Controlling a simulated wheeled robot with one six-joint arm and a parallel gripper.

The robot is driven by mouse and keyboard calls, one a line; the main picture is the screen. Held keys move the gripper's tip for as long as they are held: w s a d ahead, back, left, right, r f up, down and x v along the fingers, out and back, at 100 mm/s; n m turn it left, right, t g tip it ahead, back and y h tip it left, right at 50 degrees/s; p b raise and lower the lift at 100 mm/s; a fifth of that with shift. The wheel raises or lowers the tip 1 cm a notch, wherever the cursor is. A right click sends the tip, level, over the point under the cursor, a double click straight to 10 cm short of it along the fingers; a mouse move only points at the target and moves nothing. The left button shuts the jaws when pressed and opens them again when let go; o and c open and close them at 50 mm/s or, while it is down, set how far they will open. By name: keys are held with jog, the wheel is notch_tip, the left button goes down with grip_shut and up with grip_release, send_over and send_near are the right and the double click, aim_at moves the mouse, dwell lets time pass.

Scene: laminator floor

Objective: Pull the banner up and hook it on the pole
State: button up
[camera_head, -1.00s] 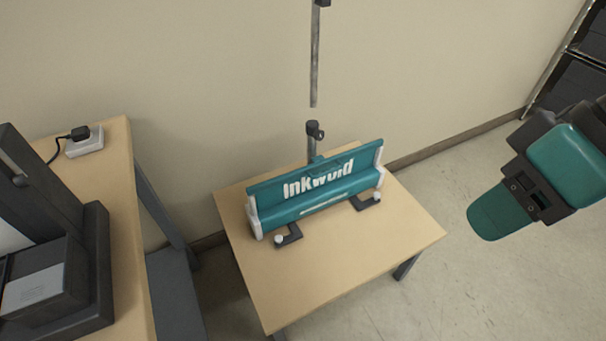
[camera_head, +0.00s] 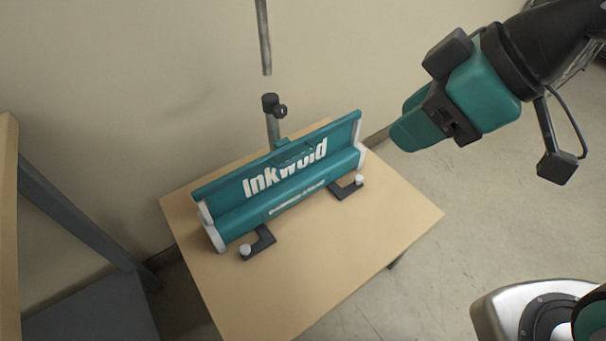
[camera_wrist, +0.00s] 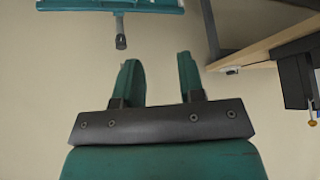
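The teal banner (camera_head: 285,172) shows a short strip with white "Inkwoid" lettering above its teal base (camera_head: 285,204). The base has white end caps and black feet and stands on a small wooden table. A short pole section with a dark clamp (camera_head: 271,105) rises behind the banner. A grey upper pole (camera_head: 263,38) shows above it, with a visible gap between. My gripper (camera_head: 398,138) is right of the banner, apart from it. In the wrist view my gripper (camera_wrist: 159,75) has spread, empty fingers; the banner's edge (camera_wrist: 110,4) is at the top, beyond them.
The small table (camera_head: 330,235) has bare top in front of the banner. A beige wall (camera_head: 120,90) stands close behind. Another wooden table (camera_head: 9,220) is at the left edge. Open floor (camera_head: 470,215) lies to the right.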

jog(key=w+a+f+n+t+y+b, duration=0.1)
jog(key=w+f+n+t+b, duration=0.15)
jog(key=f+b, duration=0.6)
jog(key=w+a+f+n+t+b, duration=0.1)
jog(key=w+f+n+t+b, duration=0.2)
jog(key=f+b, duration=0.55)
jog(key=n+t+y+b, duration=0.3)
jog(key=n+b, duration=0.5)
jog(key=b, duration=1)
send_near(305, 153)
jog(key=shift+t+h, duration=0.5)
jog(key=shift+t, duration=0.15)
jog(key=p+x, duration=0.3)
jog(key=p, duration=0.2)
jog(key=p+x, duration=0.3)
jog(key=p, duration=0.2)
jog(key=f+p+x, duration=0.1)
jog(key=p+x, duration=0.3)
jog(key=p, duration=0.1)
jog(key=shift+s+a+p, duration=0.3)
jog(key=shift+s+a, duration=0.05)
jog(key=shift+s, duration=0.05)
grip_shut()
